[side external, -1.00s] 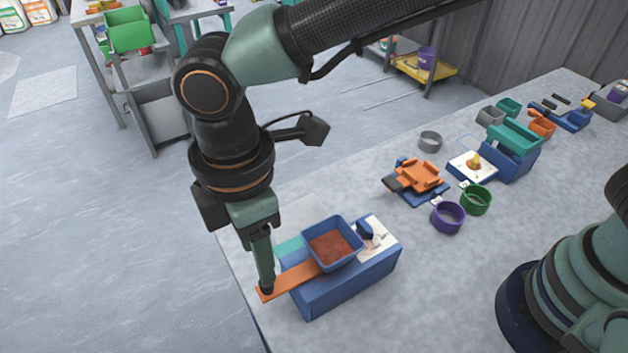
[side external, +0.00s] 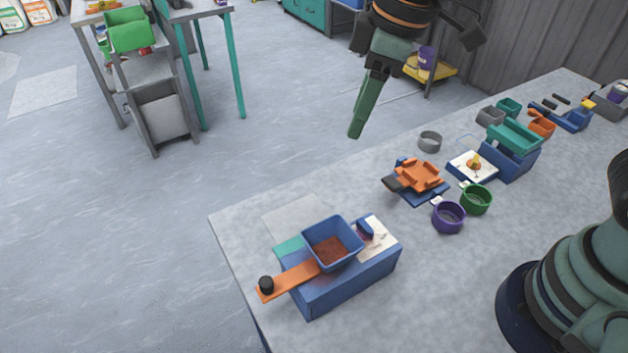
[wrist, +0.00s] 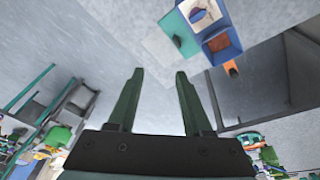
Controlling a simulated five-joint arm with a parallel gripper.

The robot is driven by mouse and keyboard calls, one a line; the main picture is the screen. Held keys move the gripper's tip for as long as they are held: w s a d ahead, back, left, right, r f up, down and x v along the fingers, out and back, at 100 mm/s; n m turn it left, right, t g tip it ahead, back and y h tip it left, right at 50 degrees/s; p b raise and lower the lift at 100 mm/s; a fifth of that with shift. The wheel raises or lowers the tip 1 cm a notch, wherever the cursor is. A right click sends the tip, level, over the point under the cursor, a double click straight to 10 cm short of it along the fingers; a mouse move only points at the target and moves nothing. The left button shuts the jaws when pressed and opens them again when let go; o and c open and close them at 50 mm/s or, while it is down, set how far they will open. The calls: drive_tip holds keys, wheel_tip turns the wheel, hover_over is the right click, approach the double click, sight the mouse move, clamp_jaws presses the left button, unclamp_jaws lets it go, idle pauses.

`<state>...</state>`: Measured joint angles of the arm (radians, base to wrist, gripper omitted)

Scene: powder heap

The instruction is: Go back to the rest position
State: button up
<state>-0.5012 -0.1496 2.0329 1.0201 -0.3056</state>
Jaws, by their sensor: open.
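My gripper (side external: 358,130) hangs high beyond the table's far edge in the side view, fingers pointing down. In the wrist view its two fingers (wrist: 158,85) are apart with nothing between them. A blue tub (side external: 335,252) with reddish-brown powder (side external: 330,248) sits on a blue block (side external: 350,287) near the table's left end. An orange lever (side external: 290,281) with a black knob (side external: 266,284) sticks out from it to the left. My gripper is well clear of them, and the tub also shows at the top of the wrist view (wrist: 222,42).
An orange holder (side external: 419,174), a purple cup (side external: 448,217), a green cup (side external: 476,199) and a grey ring (side external: 430,141) stand further right on the table (side external: 400,300). A teal tray (side external: 515,137) is behind them. Open floor (side external: 150,230) lies left of the table.

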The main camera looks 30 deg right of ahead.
drive_tip(key=s+d+m+t+h, duration=0.1)
drive_tip(key=s+d+m+t, duration=0.2)
drive_tip(key=d+m, duration=0.6)
drive_tip(key=s+d, duration=0.1)
drive_tip(key=d, duration=0.8)
drive_tip(key=shift+r, duration=0.25)
drive_tip(key=shift+o, duration=0.2)
drive_tip(key=shift+a, duration=0.1)
idle(1.9)
drive_tip(key=n+g, duration=0.5)
drive_tip(key=n, duration=1.3)
hover_over(265, 281)
wheel_tip(265, 281, down, 7)
drive_tip(key=shift+r, duration=0.1)
drive_tip(key=shift+f, duration=4.35)
